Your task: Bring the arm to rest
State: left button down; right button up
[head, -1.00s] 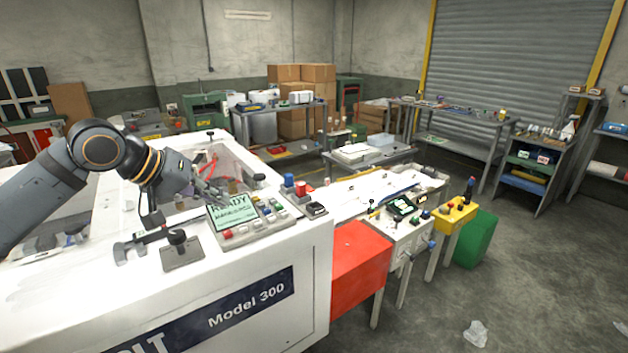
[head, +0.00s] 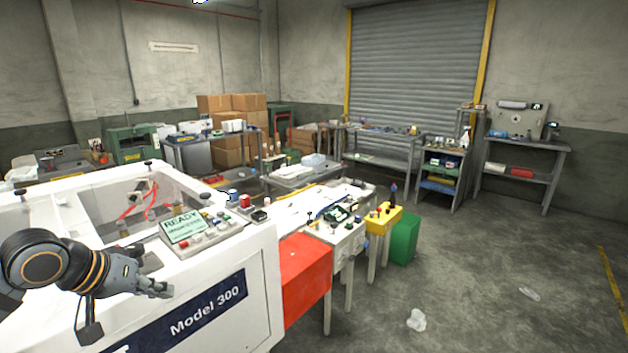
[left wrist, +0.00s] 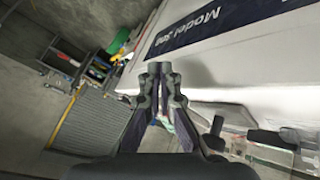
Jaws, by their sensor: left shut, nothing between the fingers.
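My left gripper (head: 158,289) is in front of the white machine (head: 258,262) at the lower left of the head view. Its fingers point right, beside the dark "Model 300" label (head: 205,312). In the left wrist view, the two fingertips (left wrist: 160,70) are together with nothing between them. The machine's white side and label (left wrist: 215,22) show beyond them at upper right. My right gripper is in neither view.
The "READY" panel (head: 183,228) with buttons sits on the machine's top. A red box (head: 304,272), a yellow stand (head: 384,217) and a green bin (head: 404,240) stand to the right. Clear plastic scraps (head: 417,320) lie on the otherwise open floor.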

pick_arm(q)
jog(key=s+d+f+m+g+y, duration=0.1)
jog(key=s+d+f, duration=0.25)
jog(key=f, duration=0.65)
jog(key=s+d+f+m, duration=0.25)
jog(key=s+f, duration=0.25)
jog(key=f, duration=0.4)
jog(key=s+f+n+g+y, duration=0.1)
jog(key=s+f+g+y, duration=0.25)
jog(key=s+f, duration=0.75)
jog(key=s+a+f, duration=0.1)
jog(key=s+f, duration=0.2)
jog(key=f, duration=1)
jog(key=s+a+f, duration=0.2)
jog(key=s+f, duration=0.1)
jog(key=f, duration=1.1)
jog(key=s+f+g, duration=0.1)
jog(key=s+f, duration=1.2)
jog(key=s, duration=0.3)
jog(key=shift+s+a+n, duration=0.2)
jog(key=shift+a+n, duration=0.15)
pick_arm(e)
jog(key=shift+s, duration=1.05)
